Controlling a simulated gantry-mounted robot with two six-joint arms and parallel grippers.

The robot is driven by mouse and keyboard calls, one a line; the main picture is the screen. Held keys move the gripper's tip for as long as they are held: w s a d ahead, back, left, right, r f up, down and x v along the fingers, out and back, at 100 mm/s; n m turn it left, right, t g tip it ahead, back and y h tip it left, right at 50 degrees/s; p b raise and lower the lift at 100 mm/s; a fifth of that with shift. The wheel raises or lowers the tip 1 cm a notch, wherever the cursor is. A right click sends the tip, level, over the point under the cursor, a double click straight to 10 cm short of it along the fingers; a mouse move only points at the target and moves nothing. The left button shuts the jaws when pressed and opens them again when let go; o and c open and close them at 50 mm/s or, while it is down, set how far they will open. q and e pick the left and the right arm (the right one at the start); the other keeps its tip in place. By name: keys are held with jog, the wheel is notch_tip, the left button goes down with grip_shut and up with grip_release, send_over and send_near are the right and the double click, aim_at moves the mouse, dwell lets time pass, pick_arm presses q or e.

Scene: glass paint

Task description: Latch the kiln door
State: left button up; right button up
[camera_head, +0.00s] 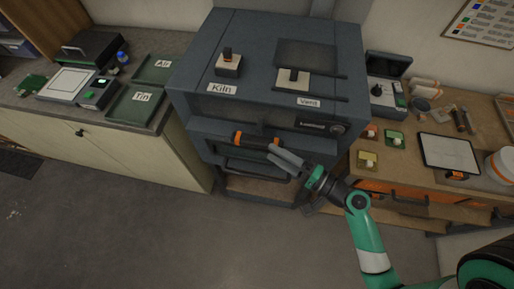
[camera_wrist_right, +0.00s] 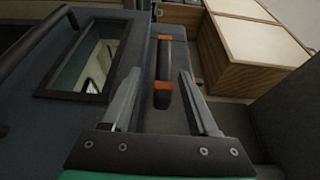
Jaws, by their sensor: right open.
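The kiln (camera_head: 255,45) is a large dark grey box with a "Kiln" label and a "Vent" label on its top. An orange and black latch handle (camera_head: 250,139) lies roughly level across its upper front. In the right wrist view the handle (camera_wrist_right: 163,65) lies between and beyond the fingers, with a gap on each side. My right gripper (camera_head: 275,152) is open at the handle's right end, and nothing is clamped in it. The kiln door (camera_wrist_right: 55,98) has a small window and a dark bar. Whether it is fully closed is unclear. My left gripper is out of view.
A side bench (camera_head: 110,137) with green trays stands at left. A wooden workbench (camera_head: 455,215) with small blocks, a white panel and a jar stands at right. Wooden boxes (camera_wrist_right: 245,45) show beyond the handle in the wrist view. The floor (camera_head: 120,235) in front is clear.

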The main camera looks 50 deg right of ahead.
aim_at(257, 143)
jog(key=w, duration=0.7)
jog(key=shift+a+r+p, duration=0.3)
jog(key=shift+a+p, duration=0.1)
grip_shut()
dwell(0.8)
